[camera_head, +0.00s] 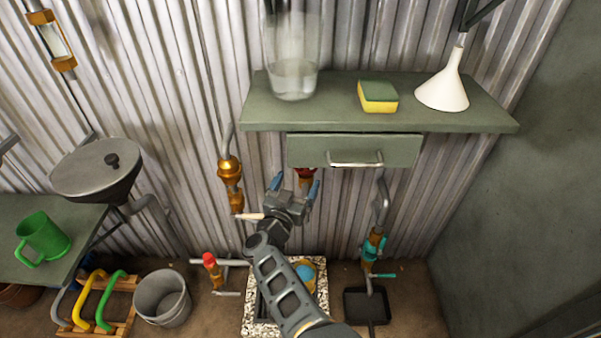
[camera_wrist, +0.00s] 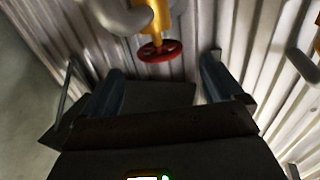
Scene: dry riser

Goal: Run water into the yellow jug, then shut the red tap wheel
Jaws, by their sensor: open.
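The red tap wheel (camera_wrist: 160,50) sits under a yellow-orange valve body (camera_wrist: 157,15) in the wrist view, ahead of and between my fingers. In the head view the red wheel (camera_head: 305,173) shows just below the drawer, partly hidden by my gripper. My gripper (camera_head: 294,187) is open and empty, its blue fingers reaching toward the wheel but apart from it. A yellow round thing with a light blue top (camera_head: 306,272) sits in the pebble-edged basin (camera_head: 321,287), partly behind my arm. It may be the yellow jug; I cannot make out a handle or running water.
The green shelf (camera_head: 465,115) with a drawer (camera_head: 300,151) overhangs the wheel, carrying a glass cylinder (camera_head: 296,80), sponge (camera_head: 378,97) and white funnel (camera_head: 445,88). A red-topped tap (camera_head: 210,260) and teal tap (camera_head: 372,248) flank the basin. A bucket (camera_head: 162,298) stands left.

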